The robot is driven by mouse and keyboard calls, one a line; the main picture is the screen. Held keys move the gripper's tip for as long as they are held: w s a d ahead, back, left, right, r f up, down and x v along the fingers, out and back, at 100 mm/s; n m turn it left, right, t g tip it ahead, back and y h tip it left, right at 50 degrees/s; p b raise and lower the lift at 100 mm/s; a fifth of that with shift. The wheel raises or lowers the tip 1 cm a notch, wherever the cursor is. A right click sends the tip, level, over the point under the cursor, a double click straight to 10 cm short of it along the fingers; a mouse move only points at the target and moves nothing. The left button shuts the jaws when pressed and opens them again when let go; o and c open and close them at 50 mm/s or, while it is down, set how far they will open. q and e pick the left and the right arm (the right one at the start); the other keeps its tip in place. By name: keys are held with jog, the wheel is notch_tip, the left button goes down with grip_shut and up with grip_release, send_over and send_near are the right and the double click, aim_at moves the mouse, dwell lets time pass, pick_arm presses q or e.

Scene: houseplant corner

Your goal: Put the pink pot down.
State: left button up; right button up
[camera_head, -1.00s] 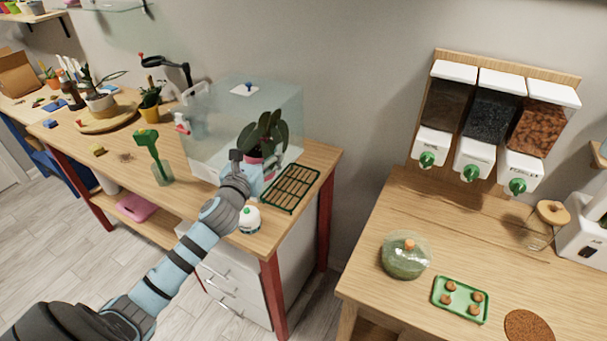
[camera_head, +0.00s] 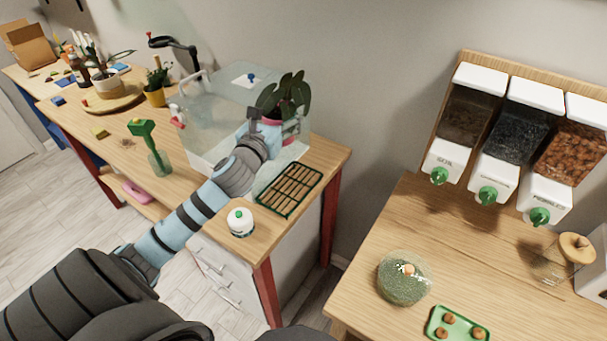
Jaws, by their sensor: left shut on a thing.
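The pink pot (camera_head: 289,141) holds a dark-leaved plant (camera_head: 285,94) and stands upright at the clear box's right side. My left gripper (camera_head: 276,128) is shut on the pot and hides much of it. The pot appears held above the table, near the far end of the slatted rack. I cannot tell the exact gap beneath it. My right gripper is not in view.
The clear box (camera_head: 205,140) stands behind my left arm. The green-framed slatted rack (camera_head: 290,190) is empty at the table's right end. A white bottle with a green cap (camera_head: 240,222) stands near the front edge. A gap separates the right table.

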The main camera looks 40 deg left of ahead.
pick_arm(q)
jog(key=shift+w+f+b, duration=0.25)
jog(key=shift+b, duration=0.05)
jog(key=f+b, duration=0.5)
jog(key=s+f+b, duration=0.1)
jog(key=f+b, duration=0.2)
jog(key=shift+f, duration=0.1)
jog(key=f+b, duration=0.4)
jog(key=f, duration=0.6)
jog(key=shift+w+f+b, duration=0.2)
jog(key=shift+b, duration=0.15)
jog(key=shift+s+d+f, duration=0.1)
jog(key=shift+f, duration=0.25)
jog(key=shift+r, duration=0.15)
jog(key=o, duration=1)
jog(key=shift+f, duration=0.2)
jog(key=shift+o, duration=0.7)
jog(key=shift+r, duration=0.1)
